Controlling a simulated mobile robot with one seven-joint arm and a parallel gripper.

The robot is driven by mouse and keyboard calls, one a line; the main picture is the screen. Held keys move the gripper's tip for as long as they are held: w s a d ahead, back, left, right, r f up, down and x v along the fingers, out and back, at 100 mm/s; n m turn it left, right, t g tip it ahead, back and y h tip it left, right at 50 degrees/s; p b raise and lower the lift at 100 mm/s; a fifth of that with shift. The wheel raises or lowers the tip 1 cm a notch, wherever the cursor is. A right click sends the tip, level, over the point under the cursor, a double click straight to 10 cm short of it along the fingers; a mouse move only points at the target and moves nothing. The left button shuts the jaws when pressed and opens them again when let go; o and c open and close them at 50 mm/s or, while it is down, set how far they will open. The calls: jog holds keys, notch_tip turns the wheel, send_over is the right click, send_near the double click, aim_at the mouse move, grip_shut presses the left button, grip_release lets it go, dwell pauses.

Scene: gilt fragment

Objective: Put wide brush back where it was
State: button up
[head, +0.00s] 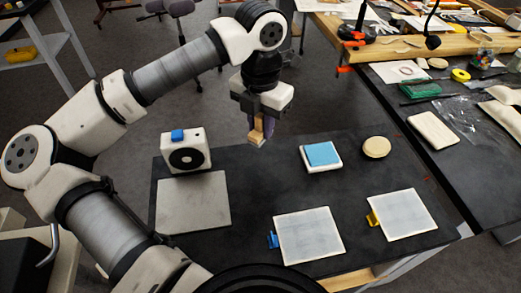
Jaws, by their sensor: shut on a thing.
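My gripper (255,122) hangs upright above the back part of the dark table (255,195), fingers pointing down. It is shut on a small pale wooden-coloured thing (257,138), which I take to be the wide brush. Most of the brush is hidden by the fingers, and its bristles cannot be made out. It appears to be held above the tabletop, but the exact gap cannot be told. No marked spot for the brush can be identified in the head view.
A white box with a black disc (201,155) and a grey square plate (193,202) are at left. A blue pad (321,153) on a white block, a tan disc (376,147) and two pale panels (309,237) (403,215) are at right. The table's middle is clear.

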notch_tip(320, 180, down, 9)
jog(key=shift+r+p, duration=0.1)
jog(key=shift+p, duration=0.55)
jog(key=shift+f, duration=0.45)
jog(key=shift+f, duration=0.2)
jog(key=o, duration=0.9)
jog(key=shift+r, duration=0.1)
notch_tip(320, 180, up, 12)
jog(key=b, duration=0.2)
jog(key=shift+r+b, duration=0.15)
jog(key=shift+b, duration=0.2)
